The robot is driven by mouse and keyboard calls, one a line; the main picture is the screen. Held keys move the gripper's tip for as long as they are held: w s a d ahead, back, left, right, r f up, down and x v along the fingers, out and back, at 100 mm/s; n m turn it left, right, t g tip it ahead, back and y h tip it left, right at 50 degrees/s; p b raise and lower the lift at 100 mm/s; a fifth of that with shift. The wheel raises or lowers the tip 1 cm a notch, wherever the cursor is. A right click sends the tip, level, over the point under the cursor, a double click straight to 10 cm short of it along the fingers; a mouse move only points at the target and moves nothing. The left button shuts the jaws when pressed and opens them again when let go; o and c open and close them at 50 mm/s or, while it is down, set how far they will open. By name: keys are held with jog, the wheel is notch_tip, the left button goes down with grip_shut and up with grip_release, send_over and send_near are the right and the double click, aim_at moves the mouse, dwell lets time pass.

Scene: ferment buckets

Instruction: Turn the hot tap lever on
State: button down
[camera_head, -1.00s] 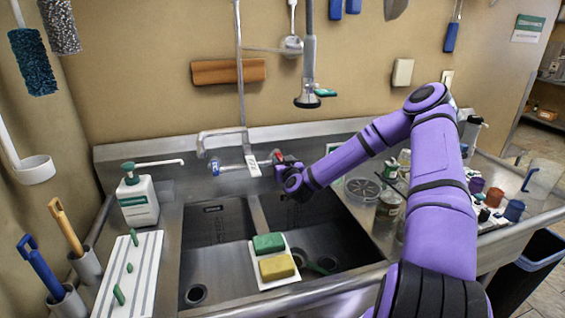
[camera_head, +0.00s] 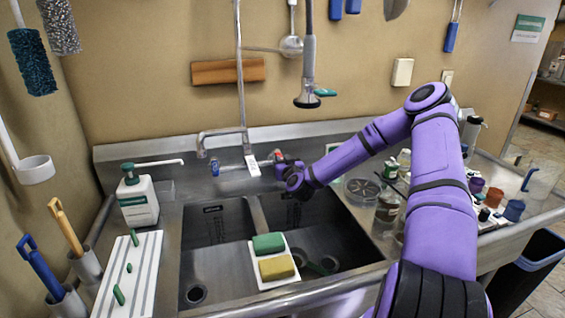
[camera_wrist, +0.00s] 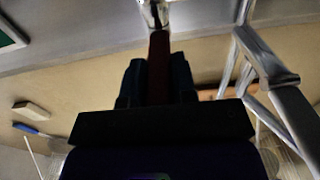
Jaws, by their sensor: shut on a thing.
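The hot tap lever (camera_head: 278,154) is the small red handle at the right end of the steel tap behind the sink. In the wrist view the dark red lever (camera_wrist: 159,65) lies between my two dark fingers and leads to a shiny metal fitting. My gripper (camera_head: 281,162) is shut on this lever, and it also shows in the wrist view (camera_wrist: 158,78). My gripper hides part of the lever in the head view. The blue tap lever (camera_head: 215,168) is at the left end of the tap. The spout (camera_head: 221,132) curves left over the sink.
The double sink (camera_head: 222,262) lies below, with a white tray (camera_head: 278,284) holding green and yellow sponges. A spray head (camera_head: 308,98) hangs above my gripper. Jars and bottles (camera_head: 388,205) crowd the right counter beside my arm. A soap bottle (camera_head: 137,197) stands at left.

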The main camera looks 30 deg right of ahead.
jog(key=d+n+g+y, duration=0.1)
jog(key=d+n+y, duration=0.2)
jog(key=n+y, duration=0.2)
jog(key=w+d+n+g+y, duration=0.1)
jog(key=d+n+y, duration=0.3)
jog(key=y, duration=0.6)
jog(key=shift+w+n+g, duration=0.15)
jog(key=shift+n+g, duration=0.25)
jog(key=shift+n, duration=0.1)
jog(key=c, duration=0.9)
grip_release()
jog(key=shift+v, duration=3.75)
